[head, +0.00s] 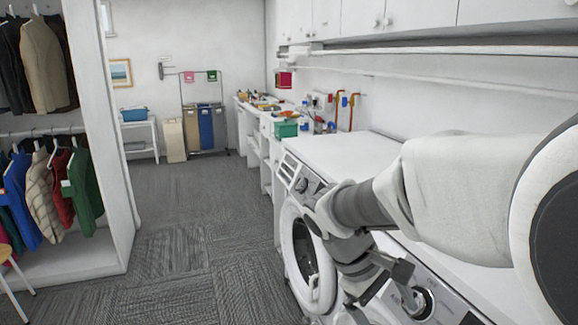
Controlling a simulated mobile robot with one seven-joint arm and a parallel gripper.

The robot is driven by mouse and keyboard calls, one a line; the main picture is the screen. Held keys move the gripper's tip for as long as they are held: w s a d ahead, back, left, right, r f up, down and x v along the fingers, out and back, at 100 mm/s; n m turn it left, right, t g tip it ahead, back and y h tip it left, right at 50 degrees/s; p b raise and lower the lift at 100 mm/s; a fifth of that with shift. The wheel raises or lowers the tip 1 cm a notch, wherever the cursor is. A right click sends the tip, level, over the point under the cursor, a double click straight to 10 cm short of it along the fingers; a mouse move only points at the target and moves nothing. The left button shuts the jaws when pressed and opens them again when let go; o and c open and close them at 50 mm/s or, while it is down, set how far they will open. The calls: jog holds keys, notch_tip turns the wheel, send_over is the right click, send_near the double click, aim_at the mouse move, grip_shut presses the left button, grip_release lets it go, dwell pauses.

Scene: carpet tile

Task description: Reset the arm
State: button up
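My arm reaches in from the right of the head view, over the front of the washing machines, and bends down at its wrist. My gripper (378,291) is at the lower middle, in front of the second machine's control panel and knob. Its fingers are small and dark and run toward the bottom edge of the picture. I cannot tell if they are open or shut, and I see nothing held in them. I cannot tell if the gripper touches the machine.
A white washing machine (307,262) with a round door, seemingly swung out, stands left of my gripper. A white counter with a green box (285,129) lies beyond. An open wardrobe (118,130) with hanging clothes is at the left. The carpet floor (190,235) between is clear.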

jog(key=s+a+r+m+t+y+p, duration=0.3)
jog(key=s+r+m+t+y+p, duration=0.2)
jog(key=s+r, duration=0.5)
jog(key=shift+r+m+t+y, duration=0.5)
jog(key=shift+r+m+t, duration=0.1)
jog(key=shift+m+t, duration=0.2)
